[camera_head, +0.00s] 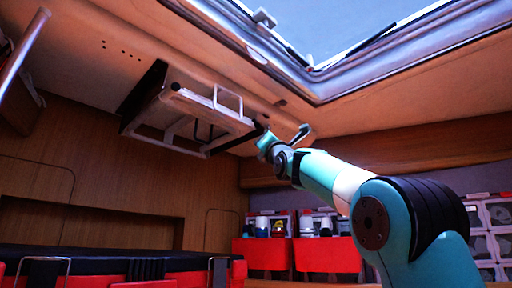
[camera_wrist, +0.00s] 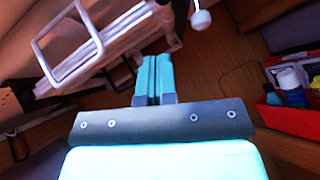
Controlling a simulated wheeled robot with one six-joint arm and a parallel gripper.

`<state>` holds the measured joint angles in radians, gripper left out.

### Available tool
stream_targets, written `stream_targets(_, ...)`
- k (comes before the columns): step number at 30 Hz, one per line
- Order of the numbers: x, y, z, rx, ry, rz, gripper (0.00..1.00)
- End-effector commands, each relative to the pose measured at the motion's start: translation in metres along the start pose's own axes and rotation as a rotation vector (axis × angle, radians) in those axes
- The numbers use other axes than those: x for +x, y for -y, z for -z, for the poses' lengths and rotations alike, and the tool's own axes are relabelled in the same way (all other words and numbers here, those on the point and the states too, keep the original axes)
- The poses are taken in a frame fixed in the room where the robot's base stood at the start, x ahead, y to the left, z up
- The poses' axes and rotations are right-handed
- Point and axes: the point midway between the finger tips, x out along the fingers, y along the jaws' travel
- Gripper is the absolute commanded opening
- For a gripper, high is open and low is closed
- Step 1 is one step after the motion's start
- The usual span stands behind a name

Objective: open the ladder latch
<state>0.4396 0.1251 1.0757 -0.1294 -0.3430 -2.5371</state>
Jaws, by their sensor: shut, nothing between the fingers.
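The folded ladder (camera_head: 232,122), with pale rails and a wire-like loop, hangs under the ceiling in the head view. It fills the upper left of the wrist view (camera_wrist: 75,62). A dark fitting with a round white knob (camera_wrist: 201,19), which looks like the latch, shows at the top of the wrist view beside the ladder's end. In the head view it is small and partly hidden by my gripper. My gripper (camera_head: 264,143) is just right of the ladder's end. Its teal fingers (camera_wrist: 153,76) are together and empty, below the knob in the picture; contact is not visible.
A framed roof window (camera_head: 340,45) is above my arm. Red bins (camera_head: 262,254) with bottles stand low at the back, and one also shows at the right of the wrist view (camera_wrist: 292,118). Wood-panelled walls (camera_head: 120,190) close the left and back.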

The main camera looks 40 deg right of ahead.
Motion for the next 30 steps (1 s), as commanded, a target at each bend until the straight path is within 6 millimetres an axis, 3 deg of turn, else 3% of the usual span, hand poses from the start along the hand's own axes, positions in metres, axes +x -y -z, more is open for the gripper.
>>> stream_targets(1,-0.011,0.003,0.003,-0.001,0.001,0.0,0.0)
stream_targets(6,-0.022,0.002,0.001,-0.001,0.0,0.001,0.0)
stream_targets(26,-0.024,0.001,0.0,0.001,-0.001,0.001,0.0)
stream_targets(28,-0.025,0.001,0.006,0.026,-0.019,0.005,0.0)
stream_targets(30,-0.029,0.0,0.025,0.103,-0.073,0.018,0.0)
